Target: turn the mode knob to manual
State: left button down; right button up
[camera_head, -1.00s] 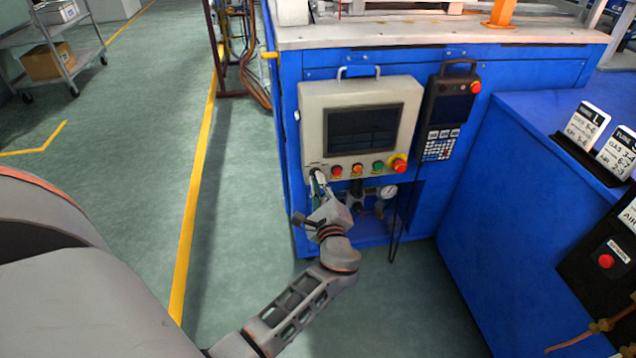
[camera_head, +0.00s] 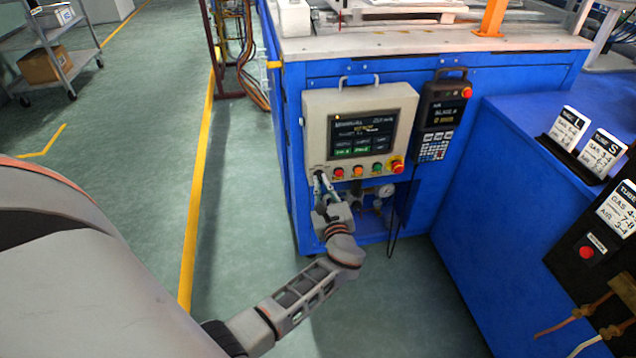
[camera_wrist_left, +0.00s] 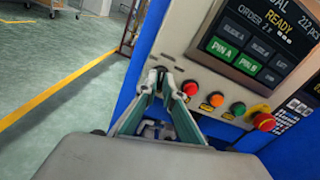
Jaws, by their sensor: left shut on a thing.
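The control box (camera_head: 311,130) is a beige panel on the front of the blue machine. Its screen (camera_head: 362,132) is lit, with a header that appears to read MANUAL; the left wrist view shows the end of that word and READY on the screen (camera_wrist_left: 262,35). My left gripper (camera_head: 319,178) is at the panel's lower left corner, its fingers closed around the mode knob. The fingertips (camera_wrist_left: 162,78) also show in the left wrist view. They mostly hide the knob, so its pointer cannot be read. My right gripper is not in view.
Red (camera_head: 338,173), orange (camera_head: 358,170) and green (camera_head: 377,167) buttons and a red emergency stop (camera_head: 397,166) sit right of the fingers. A pressure gauge (camera_head: 386,191) is below the box. A teach pendant (camera_head: 437,118) hangs to the right. Open floor lies left.

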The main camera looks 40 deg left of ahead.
pick_arm(q)
jog(key=shift+r+m, duration=0.2)
jog(key=shift+m, duration=0.4)
jog(key=shift+f+m+p, duration=0.2)
jog(key=shift+m+p, duration=0.35)
jog(key=shift+m, duration=0.05)
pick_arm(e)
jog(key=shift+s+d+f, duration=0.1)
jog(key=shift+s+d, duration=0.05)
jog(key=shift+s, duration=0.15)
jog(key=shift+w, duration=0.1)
pick_arm(q)
jog(key=c, duration=2.2)
grip_release()
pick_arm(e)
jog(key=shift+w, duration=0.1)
pick_arm(q)
jog(key=shift+s+d, duration=0.1)
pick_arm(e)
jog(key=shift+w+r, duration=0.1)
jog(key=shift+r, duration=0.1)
pick_arm(q)
jog(key=v, duration=1.1)
jog(key=shift+s+d, duration=0.25)
jog(key=shift+d, duration=0.1)
